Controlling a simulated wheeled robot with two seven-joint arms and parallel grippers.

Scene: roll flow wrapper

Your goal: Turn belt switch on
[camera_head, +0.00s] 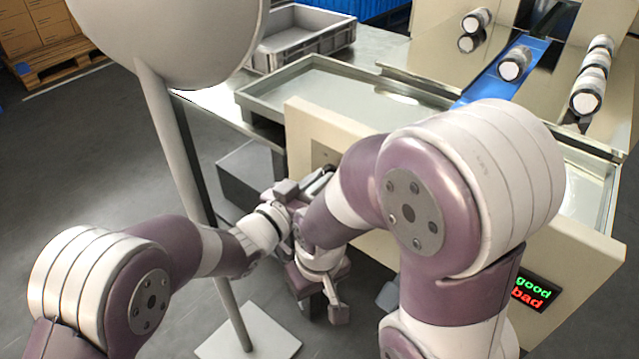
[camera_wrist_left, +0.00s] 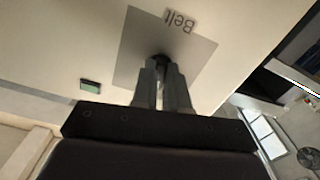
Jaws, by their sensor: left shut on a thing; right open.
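The belt switch (camera_wrist_left: 162,59) is a small dark knob on a grey plate (camera_wrist_left: 135,45) labelled "Belt", seen in the left wrist view. My left gripper (camera_wrist_left: 162,68) is shut on the knob, its two fingers close around it. Which way the knob points is hard to tell. In the head view my left gripper (camera_head: 318,182) reaches the cream front panel (camera_head: 312,125), and the grey plate (camera_head: 323,155) shows partly above it; the knob is hidden there. My right gripper (camera_head: 330,306) is lower, open and empty, apart from the panel.
Rolls (camera_head: 514,64) lie on a blue belt (camera_head: 492,88) and a ramp behind the panel. A good/bad display (camera_head: 533,292) is at the panel's lower right. A grey pole (camera_head: 188,150) with a pale base stands left. A grey crate (camera_head: 305,38) is at the back.

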